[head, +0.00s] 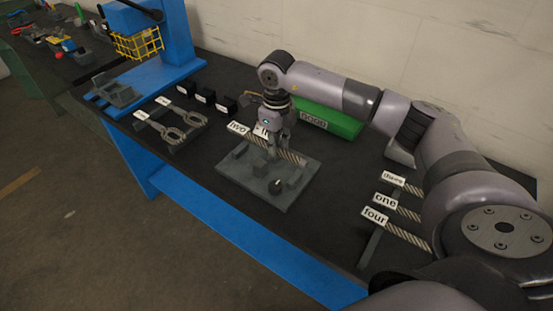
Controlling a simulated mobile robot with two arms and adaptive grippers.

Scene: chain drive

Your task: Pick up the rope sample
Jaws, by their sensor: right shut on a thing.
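My right gripper (272,151) points down over a grey fixture plate (245,181) and is shut on a rope sample (293,157). The rope is light and twisted, and sticks out on both sides of the fingers. A white label that seems to read "two" (237,128) is at its left end. Whether the rope touches the fixture blocks is hard to tell. Other rope samples labelled "three" (393,178), "one" (385,198) and "four" (375,214) lie on a dark rack at the right, partly behind my right arm. My left gripper is not in view.
A green bin (335,122) stands behind the fixture against the wall. Several black blocks (203,96) and two grey ring-ended parts (170,132) lie to the left. A blue stand (176,35) with a yellow basket (138,44) is farther left.

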